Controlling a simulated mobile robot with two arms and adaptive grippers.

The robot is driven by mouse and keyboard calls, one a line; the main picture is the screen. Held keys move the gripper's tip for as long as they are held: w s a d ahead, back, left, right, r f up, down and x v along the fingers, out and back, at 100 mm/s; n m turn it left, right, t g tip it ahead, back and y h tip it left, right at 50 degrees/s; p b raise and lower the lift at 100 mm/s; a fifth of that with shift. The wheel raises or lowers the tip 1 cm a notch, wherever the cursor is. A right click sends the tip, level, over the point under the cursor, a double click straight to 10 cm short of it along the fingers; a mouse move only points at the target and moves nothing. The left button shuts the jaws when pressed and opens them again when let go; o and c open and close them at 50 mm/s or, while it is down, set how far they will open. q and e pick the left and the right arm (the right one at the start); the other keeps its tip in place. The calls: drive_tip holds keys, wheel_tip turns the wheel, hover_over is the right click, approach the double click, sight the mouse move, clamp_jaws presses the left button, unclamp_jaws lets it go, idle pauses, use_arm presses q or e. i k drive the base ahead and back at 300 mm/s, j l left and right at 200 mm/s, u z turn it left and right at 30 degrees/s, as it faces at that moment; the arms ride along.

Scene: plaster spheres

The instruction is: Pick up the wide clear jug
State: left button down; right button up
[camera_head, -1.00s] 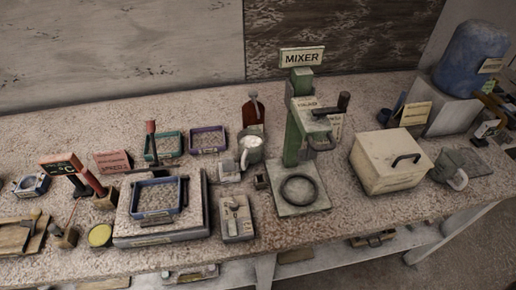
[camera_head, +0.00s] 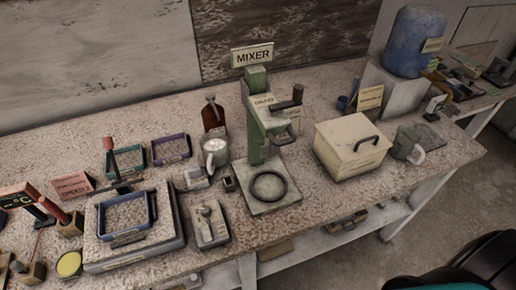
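Two jug-like vessels stand on the speckled workbench (camera_head: 330,203). A greyish, see-through-looking jug with a pale handle (camera_head: 408,145) stands at the right, just right of the cream box. Another jug (camera_head: 214,152) with something whitish at its top stands left of the green mixer. I cannot tell for certain which one is the wide clear jug. Neither of my grippers shows in the head view.
The green mixer (camera_head: 255,125) and cream lidded box (camera_head: 351,146) stand between the jugs. A blue water bottle (camera_head: 411,42) stands behind at the right. Sieve trays (camera_head: 125,216) fill the left. A dark rounded object with teal (camera_head: 470,268) is at the lower right.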

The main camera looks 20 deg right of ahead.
sight(214, 147)
drive_tip(key=j, duration=0.45)
drive_tip(key=k+j, duration=0.15)
drive_tip(key=j, duration=0.25)
drive_tip(key=j+z, duration=0.1)
drive_tip(key=j, duration=0.35)
drive_tip(key=k+j, duration=0.15)
drive_tip(key=j, duration=0.3)
